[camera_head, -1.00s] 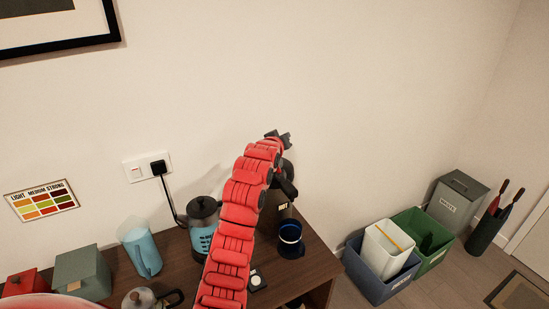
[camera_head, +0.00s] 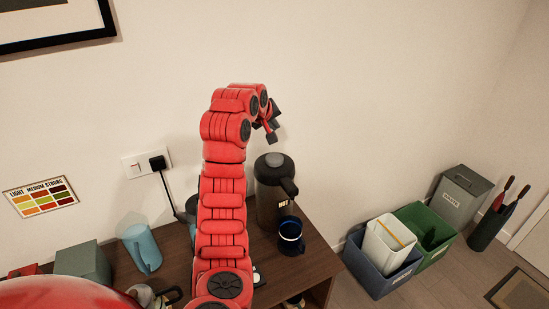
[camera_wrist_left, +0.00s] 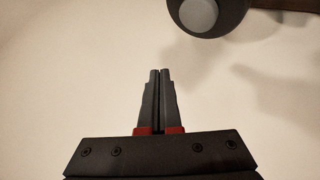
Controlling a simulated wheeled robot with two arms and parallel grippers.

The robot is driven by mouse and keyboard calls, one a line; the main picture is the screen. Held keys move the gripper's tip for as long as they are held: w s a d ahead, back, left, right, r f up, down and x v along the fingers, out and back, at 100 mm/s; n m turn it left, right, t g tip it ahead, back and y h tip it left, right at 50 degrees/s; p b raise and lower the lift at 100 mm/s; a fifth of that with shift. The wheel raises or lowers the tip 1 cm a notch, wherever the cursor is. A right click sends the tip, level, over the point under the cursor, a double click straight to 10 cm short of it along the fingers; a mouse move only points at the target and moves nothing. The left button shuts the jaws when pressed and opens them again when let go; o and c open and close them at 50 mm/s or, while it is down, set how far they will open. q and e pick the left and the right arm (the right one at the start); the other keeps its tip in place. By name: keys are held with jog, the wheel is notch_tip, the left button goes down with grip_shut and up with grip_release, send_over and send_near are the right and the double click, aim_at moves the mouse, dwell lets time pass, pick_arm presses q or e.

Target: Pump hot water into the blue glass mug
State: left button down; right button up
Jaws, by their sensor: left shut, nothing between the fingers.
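The blue glass mug (camera_head: 291,237) stands upright on the dark wooden cabinet top, under the spout of the dark pump flask (camera_head: 268,200). The flask has a grey round button on top (camera_head: 275,160) and a label reading "HOT". Its top and button also show at the upper edge of the left wrist view (camera_wrist_left: 200,13). My left gripper (camera_head: 272,133) is shut and empty, in the air above the flask and apart from it. Its closed fingers show in the left wrist view (camera_wrist_left: 158,75). I cannot see the mug's contents. My right gripper is out of view.
A blue pitcher (camera_head: 142,248), a grey-green box (camera_head: 84,264) and a kettle-like pot (camera_head: 146,297) stand left of my arm. A kettle is mostly hidden behind it. Bins (camera_head: 392,245) stand on the floor at right. The wall is behind.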

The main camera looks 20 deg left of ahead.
aim_at(278, 154)
pick_arm(q)
notch_tip(278, 154, down, 5)
jog(key=shift+f+p, duration=0.15)
jog(key=shift+p, duration=0.55)
notch_tip(278, 154, down, 2)
jog(key=shift+f+b, duration=0.25)
jog(key=shift+b, duration=0.5)
jog(key=shift+f, duration=0.5)
jog(key=shift+b, duration=0.3)
jog(key=shift+f+b, duration=0.4)
jog(key=shift+b, duration=0.2)
